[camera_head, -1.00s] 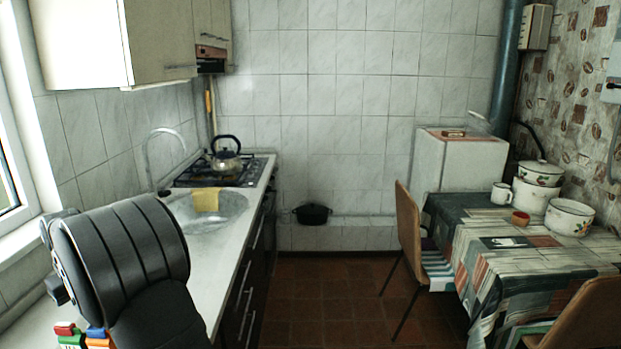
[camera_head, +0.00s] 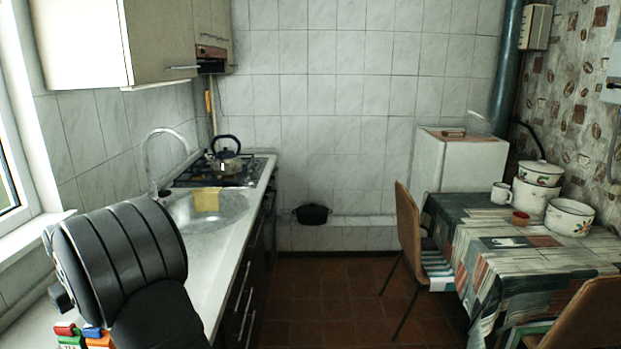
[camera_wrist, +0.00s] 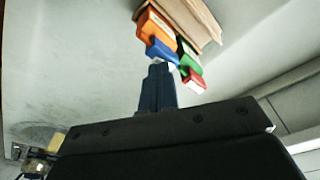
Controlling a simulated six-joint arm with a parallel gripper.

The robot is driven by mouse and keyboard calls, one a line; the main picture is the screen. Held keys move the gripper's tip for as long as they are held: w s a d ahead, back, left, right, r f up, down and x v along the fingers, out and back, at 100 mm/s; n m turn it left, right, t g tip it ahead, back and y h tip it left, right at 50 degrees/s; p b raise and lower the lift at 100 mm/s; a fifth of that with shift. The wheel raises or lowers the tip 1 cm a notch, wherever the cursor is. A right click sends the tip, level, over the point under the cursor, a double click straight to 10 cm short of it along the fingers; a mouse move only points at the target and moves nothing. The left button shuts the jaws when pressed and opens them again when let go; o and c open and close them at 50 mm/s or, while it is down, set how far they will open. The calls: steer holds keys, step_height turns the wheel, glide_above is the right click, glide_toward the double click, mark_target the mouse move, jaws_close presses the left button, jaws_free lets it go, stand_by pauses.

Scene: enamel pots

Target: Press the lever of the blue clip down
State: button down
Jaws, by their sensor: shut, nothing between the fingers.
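The blue clip (camera_wrist: 160,50) sits in a row of coloured clips on the edge of a tan board in the wrist view. It also shows small at the lower left of the head view (camera_head: 92,331), partly cut by my arm. My gripper (camera_wrist: 158,72) is shut and empty, its dark blue fingers pointing at the blue clip. The fingertips appear right at its near end; I cannot tell whether they touch it. Which part of the clip is its lever is unclear. In the head view my arm hides the fingers.
An orange clip (camera_wrist: 158,27) is on one side of the blue clip, a green clip (camera_wrist: 189,66) and a red clip (camera_wrist: 194,81) on the other. The tan board (camera_wrist: 190,18) is behind them. The pale counter (camera_wrist: 75,60) is clear to the left.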

stand_by(0.4)
step_height(320, 180, up, 7)
stand_by(0.8)
steer(key=shift+f, duration=0.1)
steer(key=shift+f, duration=3.4)
steer(key=shift+r, duration=4.4)
steer(key=shift+d+f+n+g+h, duration=0.15)
steer(key=shift+d+f+n+h, duration=0.15)
steer(key=shift+f+n, duration=0.8)
steer(key=shift+d+f+n+g+h, duration=0.25)
steer(key=shift+d+f+n, duration=0.2)
steer(key=shift+f+n, duration=0.6)
steer(key=shift+d+f+n+g+h, duration=0.1)
steer(key=shift+d+f+n+h, duration=0.2)
steer(key=shift+f+n, duration=0.75)
steer(key=shift+w+d, duration=0.1)
steer(key=shift+d, duration=0.05)
